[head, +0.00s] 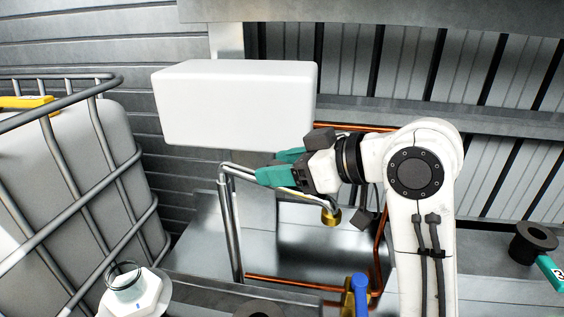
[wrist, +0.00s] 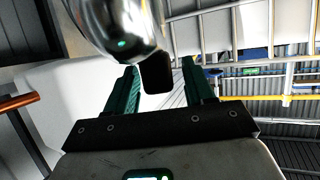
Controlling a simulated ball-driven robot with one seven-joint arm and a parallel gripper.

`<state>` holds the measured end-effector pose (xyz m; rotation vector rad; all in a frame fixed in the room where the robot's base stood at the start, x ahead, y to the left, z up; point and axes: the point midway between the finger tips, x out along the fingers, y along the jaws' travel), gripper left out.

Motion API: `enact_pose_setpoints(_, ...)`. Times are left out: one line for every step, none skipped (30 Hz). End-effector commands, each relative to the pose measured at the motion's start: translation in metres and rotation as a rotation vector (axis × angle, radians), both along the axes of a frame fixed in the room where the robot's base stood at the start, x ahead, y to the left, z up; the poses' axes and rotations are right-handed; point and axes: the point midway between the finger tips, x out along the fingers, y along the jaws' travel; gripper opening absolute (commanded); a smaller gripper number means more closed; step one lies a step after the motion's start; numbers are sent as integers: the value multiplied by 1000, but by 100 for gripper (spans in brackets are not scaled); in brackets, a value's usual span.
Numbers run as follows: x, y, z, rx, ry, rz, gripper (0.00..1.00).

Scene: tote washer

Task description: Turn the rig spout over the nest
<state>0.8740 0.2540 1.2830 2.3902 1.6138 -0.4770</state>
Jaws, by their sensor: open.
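The rig spout (head: 228,205) is a chrome pipe that rises at the left of the metal basin and bends over to the right behind my gripper. A brass tip (head: 331,217) shows below my wrist; I cannot tell whether it ends the spout. My gripper (head: 274,165) is open, its teal fingers pointing left beside the pipe's top bend. A white hexagonal block with a glass ring (head: 130,290) at lower left may be the nest, but I cannot tell.
A white box (head: 235,105) stands behind and above my gripper. A caged tank (head: 75,165) fills the left. Copper pipes (head: 290,284) run around the basin, with a blue-handled valve (head: 360,290) in front. A black flanged fitting (head: 533,243) stands at right.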

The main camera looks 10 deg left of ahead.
Motion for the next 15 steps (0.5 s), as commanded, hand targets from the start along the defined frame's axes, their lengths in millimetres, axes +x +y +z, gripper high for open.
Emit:
enact_pose_setpoints(0,1,0,0,0,0,53)
enact_pose_setpoints(0,1,0,0,0,0,53)
enact_pose_setpoints(0,1,-1,0,0,0,53)
enact_pose_setpoints(0,1,-1,0,-1,0,53)
enact_pose_setpoints(0,1,-1,0,-1,0,53)
enact_pose_setpoints(0,1,-1,0,0,0,53)
enact_pose_setpoints(0,1,-1,0,0,0,53)
enact_pose_setpoints(0,1,-1,0,0,0,52)
enact_pose_setpoints(0,1,-1,0,0,0,48)
enact_pose_setpoints(0,1,-1,0,0,0,46)
enact_pose_setpoints(0,1,-1,0,0,0,43)
enact_pose_setpoints(0,1,-1,0,0,0,39)
enact_pose_setpoints(0,1,-1,0,0,0,36)
enact_pose_setpoints(0,1,-1,0,0,0,33)
enact_pose_setpoints(0,1,0,0,0,0,29)
